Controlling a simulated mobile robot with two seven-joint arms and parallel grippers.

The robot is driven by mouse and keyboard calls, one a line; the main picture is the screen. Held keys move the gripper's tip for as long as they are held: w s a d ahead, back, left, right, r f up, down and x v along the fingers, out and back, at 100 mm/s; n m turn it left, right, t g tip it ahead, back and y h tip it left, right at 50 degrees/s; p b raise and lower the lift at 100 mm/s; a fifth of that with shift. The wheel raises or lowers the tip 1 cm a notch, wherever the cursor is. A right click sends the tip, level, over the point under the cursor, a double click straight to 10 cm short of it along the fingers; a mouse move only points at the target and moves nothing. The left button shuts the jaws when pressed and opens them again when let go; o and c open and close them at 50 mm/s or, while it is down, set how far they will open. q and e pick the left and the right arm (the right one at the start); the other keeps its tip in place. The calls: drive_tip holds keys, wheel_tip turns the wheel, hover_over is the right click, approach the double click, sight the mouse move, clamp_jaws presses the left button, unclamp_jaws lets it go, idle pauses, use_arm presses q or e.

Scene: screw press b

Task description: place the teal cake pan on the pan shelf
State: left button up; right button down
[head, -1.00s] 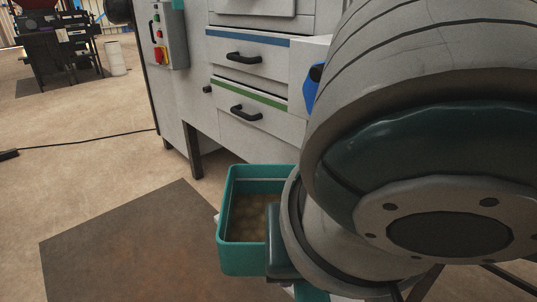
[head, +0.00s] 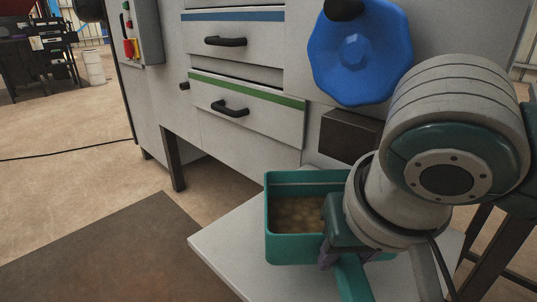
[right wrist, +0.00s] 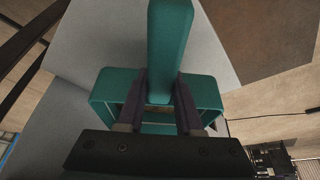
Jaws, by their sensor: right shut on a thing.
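The teal cake pan (head: 267,225) is a rectangular pan with brownish lumpy contents and a teal handle (head: 353,279). My right gripper (head: 332,248) is shut on this handle where it meets the pan. In the right wrist view the handle (right wrist: 171,50) runs between the two dark fingers, with the pan (right wrist: 103,92) behind. The pan looks upright over a pale grey flat surface, apparently the pan shelf (head: 222,247). I cannot tell whether the pan touches it. My right wrist hides the pan's right part. My left gripper is not in view.
A grey machine stands behind, with a green-striped drawer (head: 245,108), a blue-striped drawer (head: 230,40) and a large blue handwheel (head: 360,60). A brown mat (head: 110,250) lies on the floor at left. The shelf's left part is bare.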

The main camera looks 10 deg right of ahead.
drive_tip(key=w+d, duration=0.1)
drive_tip(key=d, duration=0.1)
drive_tip(key=w+d+b, duration=0.1)
drive_tip(key=w+d, duration=0.1)
drive_tip(key=shift+w+d+f, duration=0.15)
drive_tip(key=shift+w+d, duration=0.15)
drive_tip(key=shift+d, duration=0.05)
drive_tip(key=shift+a+f+b, duration=0.15)
drive_tip(key=shift+f+b, duration=0.35)
drive_tip(key=shift+f, duration=0.2)
drive_tip(key=shift+s+a+f, duration=0.1)
drive_tip(key=shift+f, duration=0.35)
wheel_tip(320, 180, down, 4)
drive_tip(key=b, duration=0.3)
drive_tip(key=shift+f, duration=0.15)
drive_tip(key=shift+d+f, duration=0.2)
drive_tip(key=shift+f, duration=0.05)
drive_tip(key=shift+r, duration=0.2)
drive_tip(key=shift+f, duration=0.15)
